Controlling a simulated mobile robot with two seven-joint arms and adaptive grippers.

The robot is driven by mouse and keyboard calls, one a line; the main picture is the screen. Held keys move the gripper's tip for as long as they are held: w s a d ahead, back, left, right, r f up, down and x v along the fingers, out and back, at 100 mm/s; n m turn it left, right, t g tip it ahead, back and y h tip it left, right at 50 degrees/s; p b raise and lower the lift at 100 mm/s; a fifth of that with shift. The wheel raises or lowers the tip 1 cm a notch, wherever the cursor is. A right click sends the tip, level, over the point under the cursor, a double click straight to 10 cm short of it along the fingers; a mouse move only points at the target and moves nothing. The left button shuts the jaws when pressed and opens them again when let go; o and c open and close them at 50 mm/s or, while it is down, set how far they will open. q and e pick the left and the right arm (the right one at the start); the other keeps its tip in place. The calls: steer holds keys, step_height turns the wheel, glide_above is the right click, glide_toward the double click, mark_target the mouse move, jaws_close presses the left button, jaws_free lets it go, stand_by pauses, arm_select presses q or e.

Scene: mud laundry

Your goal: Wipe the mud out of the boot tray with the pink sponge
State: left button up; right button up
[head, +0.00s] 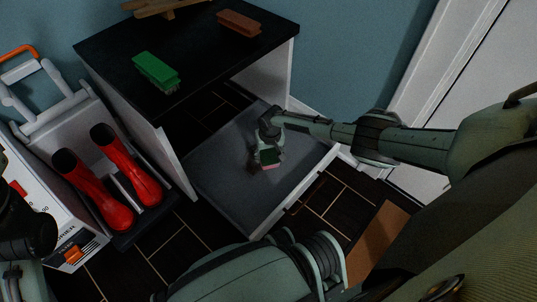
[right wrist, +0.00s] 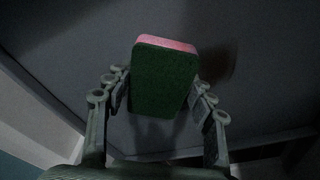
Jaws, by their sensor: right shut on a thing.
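My right gripper (head: 266,150) reaches in from the right, low over a wide grey tray (head: 225,190) with a pale edge, in the opening of a black-topped bench. It is shut on the pink sponge (head: 269,166), with fingers on either side. In the right wrist view the sponge (right wrist: 165,80) shows a dark green scouring face toward the camera and a pink strip along its top. The sponge is at or just above the tray surface; I cannot tell if it touches. My left gripper is not visible.
A green brush (head: 157,70) and a brown brush (head: 239,23) lie on the bench top (head: 190,45). Red boots (head: 125,165) stand left of the bench, beside a white box (head: 40,225). Dark tiled floor (head: 175,240) lies in front. A white door (head: 440,70) is at the right.

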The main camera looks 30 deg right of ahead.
steer(key=shift+f+b, duration=0.35)
steer(key=shift+f, duration=0.15)
